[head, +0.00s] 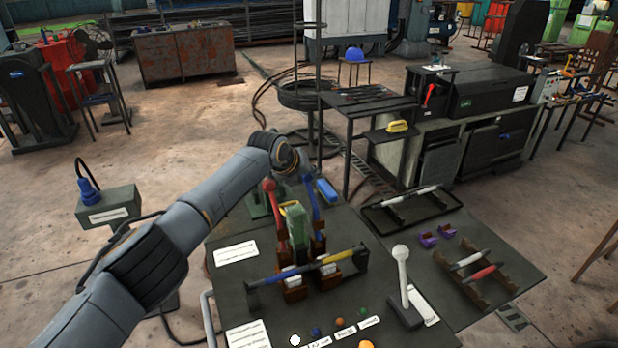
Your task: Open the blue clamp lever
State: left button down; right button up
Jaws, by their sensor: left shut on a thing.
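The blue clamp lever (313,202) stands up from the clamp on the dark workbench, right of the green block (298,225). Its upper end is hidden at my left gripper (304,174). My left arm reaches in from the left, and the gripper is shut on the top of this lever. The fingertips are small and partly hidden. A red lever (272,200) stands upright on the left of the green block, apart from the gripper. My right gripper is not in view.
A bar with blue and yellow sections (305,267) crosses in front of the clamps. A white-knobbed lever (402,270) stands at the right. Small coloured buttons line the front. A blue block (326,190) lies close behind the blue lever. A black tray (412,212) is farther right.

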pick_arm(q)
jog(key=shift+a+f, duration=0.25)
jog(key=shift+a, duration=0.15)
jog(key=c, duration=1)
grip_release()
jog(key=shift+a+r, duration=0.1)
jog(key=shift+a, duration=0.1)
jog(key=shift+o, duration=0.2)
jog(key=shift+s+r, duration=0.1)
jog(key=shift+r, duration=0.05)
jog(key=shift+d+r, duration=0.1)
jog(key=shift+d, duration=0.15)
jog(key=shift+s+a+r, duration=0.1)
jog(key=shift+s+r, duration=0.05)
jog(key=shift+r, duration=0.05)
jog(key=v, duration=1.1)
jog(key=shift+a, duration=0.3)
jog(key=shift+s, duration=0.1)
